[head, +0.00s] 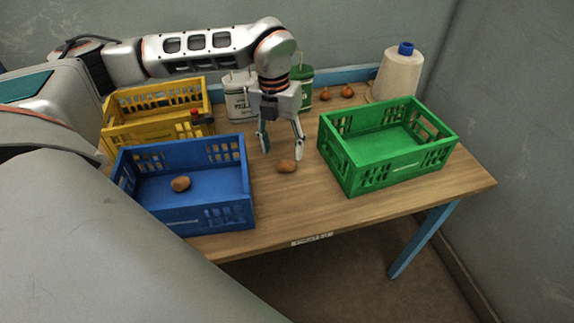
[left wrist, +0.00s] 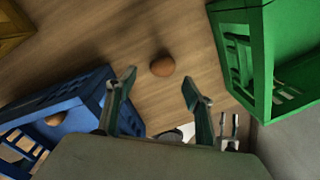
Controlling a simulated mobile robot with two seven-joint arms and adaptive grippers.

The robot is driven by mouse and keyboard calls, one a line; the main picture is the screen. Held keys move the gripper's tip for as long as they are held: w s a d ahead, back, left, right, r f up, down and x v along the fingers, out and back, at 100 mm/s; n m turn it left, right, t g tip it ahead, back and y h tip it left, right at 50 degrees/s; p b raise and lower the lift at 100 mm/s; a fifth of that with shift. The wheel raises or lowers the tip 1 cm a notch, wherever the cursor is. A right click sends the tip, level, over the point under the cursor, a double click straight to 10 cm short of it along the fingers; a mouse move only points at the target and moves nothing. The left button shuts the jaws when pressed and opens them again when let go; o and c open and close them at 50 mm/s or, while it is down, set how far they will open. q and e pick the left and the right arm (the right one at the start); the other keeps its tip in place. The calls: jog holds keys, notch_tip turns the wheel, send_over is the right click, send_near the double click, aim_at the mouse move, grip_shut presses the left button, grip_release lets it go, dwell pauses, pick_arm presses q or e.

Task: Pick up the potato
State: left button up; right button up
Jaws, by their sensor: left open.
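A brown potato (head: 287,166) lies on the wooden table between the blue and green crates. It also shows in the left wrist view (left wrist: 162,66), just beyond the fingertips and between their lines. My left gripper (head: 281,152) points down above and just behind the potato, open and empty. Its two spread fingers also show in the left wrist view (left wrist: 160,82). A second brown potato (head: 181,184) lies inside the blue crate (head: 205,215). My right gripper is not seen in the head view.
An empty green crate (head: 348,172) stands to the right and a yellow crate (head: 118,128) at the back left. Behind are a white container (head: 237,100), a green-and-white container (head: 306,88), two small orange-brown round items (head: 347,92) and a thread cone (head: 398,75). The table front (head: 300,210) is clear.

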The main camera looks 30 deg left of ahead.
aim_at(286, 162)
pick_arm(q)
jog(key=f, duration=0.3)
jog(key=d+f, duration=0.1)
jog(key=f, duration=0.1)
jog(key=shift+w+f, duration=0.2)
jog(key=shift+f, duration=0.1)
jog(key=c, duration=1.1)
